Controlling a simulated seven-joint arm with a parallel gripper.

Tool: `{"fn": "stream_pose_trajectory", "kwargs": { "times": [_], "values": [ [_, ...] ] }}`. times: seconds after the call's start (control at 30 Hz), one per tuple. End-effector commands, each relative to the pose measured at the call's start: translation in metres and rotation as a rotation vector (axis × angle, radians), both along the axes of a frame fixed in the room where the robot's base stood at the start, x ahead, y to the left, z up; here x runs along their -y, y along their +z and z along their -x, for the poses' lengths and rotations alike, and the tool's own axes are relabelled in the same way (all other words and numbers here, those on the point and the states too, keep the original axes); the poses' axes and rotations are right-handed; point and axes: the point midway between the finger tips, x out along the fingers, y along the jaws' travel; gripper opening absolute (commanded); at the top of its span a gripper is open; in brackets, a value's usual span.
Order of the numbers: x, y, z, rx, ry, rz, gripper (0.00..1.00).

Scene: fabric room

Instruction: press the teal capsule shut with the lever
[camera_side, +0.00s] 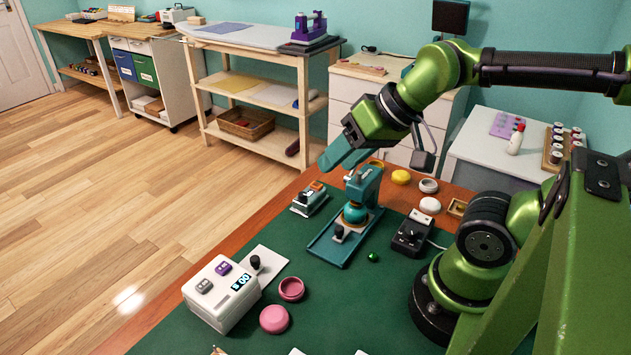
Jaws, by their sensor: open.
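A teal press (370,187) stands upright on a flat teal base (333,250) on the green mat.
A white box with a display (222,293), a pink cup (291,289) and a pink dome (274,319) are front left. A black switch box (411,235) and small green ball (373,257) are right of the press. Bare green mat (340,300) lies in front.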

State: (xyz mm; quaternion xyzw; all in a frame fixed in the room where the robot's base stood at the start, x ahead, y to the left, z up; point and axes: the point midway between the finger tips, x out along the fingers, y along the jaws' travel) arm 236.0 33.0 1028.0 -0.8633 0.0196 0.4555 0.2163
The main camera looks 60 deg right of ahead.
Motion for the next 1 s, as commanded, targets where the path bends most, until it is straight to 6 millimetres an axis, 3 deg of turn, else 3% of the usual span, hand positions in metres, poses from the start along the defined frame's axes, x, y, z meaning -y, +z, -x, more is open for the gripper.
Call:
{"fn": "stream_pose_trajectory", "kwargs": {
  "times": [0.47, 0.67, 0.8, 0.87, 1.0],
  "values": [
    [0.0, 0.0, 0.0, -0.001, 0.0, 0.0, 0.47],
    [0.008, -0.007, -0.004, -0.033, -0.032, -0.003, 0.18],
    [0.034, -0.003, -0.025, -0.086, -0.124, -0.007, 0.0],
    [0.052, 0.002, -0.038, -0.131, -0.218, -0.034, 0.0],
    [0.105, 0.014, -0.063, -0.263, -0.583, -0.158, 0.0]
  ]
}}
